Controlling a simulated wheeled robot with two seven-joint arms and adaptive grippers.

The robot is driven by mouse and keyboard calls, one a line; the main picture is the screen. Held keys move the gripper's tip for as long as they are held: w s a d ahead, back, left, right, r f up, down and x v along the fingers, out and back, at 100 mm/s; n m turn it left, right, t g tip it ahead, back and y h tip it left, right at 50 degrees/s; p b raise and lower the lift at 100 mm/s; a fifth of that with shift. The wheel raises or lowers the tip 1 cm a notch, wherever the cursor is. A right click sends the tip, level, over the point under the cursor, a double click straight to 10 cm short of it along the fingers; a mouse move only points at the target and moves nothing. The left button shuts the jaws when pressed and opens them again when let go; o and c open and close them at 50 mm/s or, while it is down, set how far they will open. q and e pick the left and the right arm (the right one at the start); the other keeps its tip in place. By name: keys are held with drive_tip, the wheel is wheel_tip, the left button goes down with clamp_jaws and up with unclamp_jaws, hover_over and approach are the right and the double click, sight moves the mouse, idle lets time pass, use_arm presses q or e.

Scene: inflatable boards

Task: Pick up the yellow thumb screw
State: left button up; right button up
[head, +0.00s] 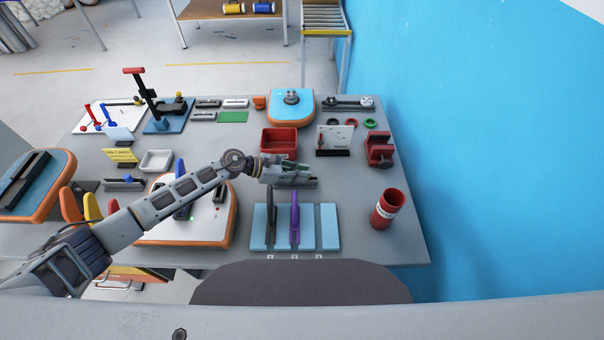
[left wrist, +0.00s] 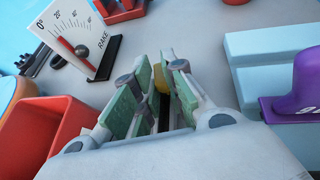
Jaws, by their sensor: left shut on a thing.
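My left gripper (head: 290,172) reaches over the middle of the grey table, just in front of the red bin (head: 279,141). In the left wrist view, my left gripper (left wrist: 157,72) has its green-padded fingers closed around a small yellow piece (left wrist: 179,65), which looks like the yellow thumb screw. Only part of the yellow piece shows between the fingers. The rest is hidden by the pads. In the head view the thumb screw cannot be made out, being covered by the gripper. My right gripper is in neither view.
A light-blue board (head: 326,240) with black and purple (head: 295,215) fins lies in front of the gripper. A white rake gauge (head: 335,138) stands behind it. A red can (head: 387,208) and a red vise (head: 379,150) are at the right. The table between them is clear.

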use_arm(q)
drive_tip(key=shift+r, duration=0.1)
drive_tip(key=shift+r+b, duration=0.35)
drive_tip(key=shift+r, duration=1.25)
drive_tip(key=d+b, duration=0.2)
drive_tip(key=d, duration=1.6)
drive_tip(key=shift+b, duration=0.3)
drive_tip(key=shift+s, duration=0.1)
